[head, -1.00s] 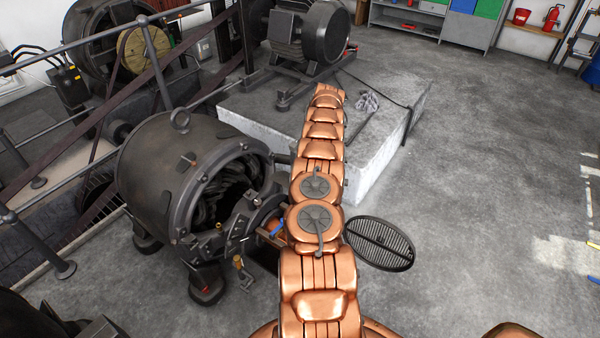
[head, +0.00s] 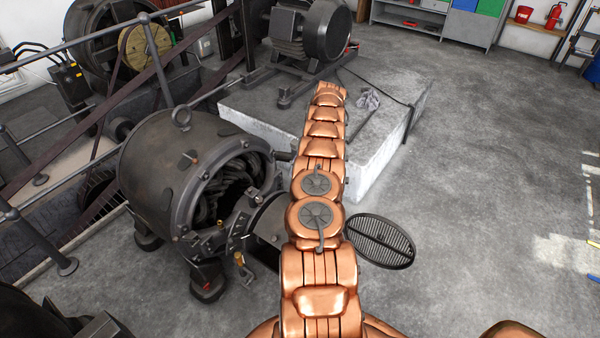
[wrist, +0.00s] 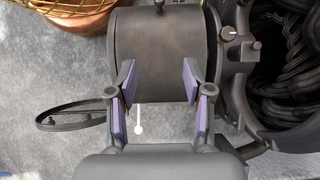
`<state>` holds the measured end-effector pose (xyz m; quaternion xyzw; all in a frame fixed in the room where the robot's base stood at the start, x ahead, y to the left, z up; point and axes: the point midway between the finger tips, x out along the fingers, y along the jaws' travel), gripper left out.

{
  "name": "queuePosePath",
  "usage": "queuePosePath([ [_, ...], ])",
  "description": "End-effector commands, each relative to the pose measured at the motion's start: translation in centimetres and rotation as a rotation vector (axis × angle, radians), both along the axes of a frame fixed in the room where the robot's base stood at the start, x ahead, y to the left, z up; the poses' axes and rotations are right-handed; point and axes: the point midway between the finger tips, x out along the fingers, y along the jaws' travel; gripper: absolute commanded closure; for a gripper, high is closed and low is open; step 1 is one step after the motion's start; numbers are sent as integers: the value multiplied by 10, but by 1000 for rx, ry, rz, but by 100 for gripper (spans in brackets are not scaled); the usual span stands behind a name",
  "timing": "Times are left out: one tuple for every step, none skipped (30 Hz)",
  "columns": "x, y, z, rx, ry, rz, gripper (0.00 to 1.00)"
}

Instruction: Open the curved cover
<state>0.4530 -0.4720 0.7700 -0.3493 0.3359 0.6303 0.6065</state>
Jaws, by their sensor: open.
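The curved cover (wrist: 160,48) appears in the wrist view as a dark, rounded panel beside the machine's open end. In the head view, a dark curved part that looks like it (head: 266,224) shows between the machine and my arm, partly hidden by the arm. My gripper (wrist: 158,82) is open, its purple-padded fingers spread at the cover's near edge with nothing held between them. Whether the fingers touch the cover is unclear. My gripper is hidden behind my arm in the head view.
The dark machine (head: 165,165) has cables inside its open end. An oval slatted grille (head: 380,242) is right of my arm. A pale concrete plinth (head: 375,170) carries a motor (head: 310,35) behind.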

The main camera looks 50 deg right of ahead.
Motion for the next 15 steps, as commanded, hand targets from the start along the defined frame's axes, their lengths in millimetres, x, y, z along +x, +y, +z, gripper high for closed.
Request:
queuePosePath([
  [0,0,0,0,0,0,49],
  [0,0,0,0,0,0,49],
  [0,0,0,0,0,0,49],
  [0,0,0,0,0,0,49],
  [0,0,0,0,0,0,49],
  [0,0,0,0,0,0,49],
  [0,0,0,0,0,0,49],
  [0,0,0,0,0,0,49],
  [0,0,0,0,0,0,49],
  [0,0,0,0,0,0,49],
  [0,0,0,0,0,0,49],
  [0,0,0,0,-1,1,49],
  [1,1,1,-1,-1,3,49],
  [2,2,3,-1,-2,6,49],
  [5,4,7,-2,-5,13,49],
])
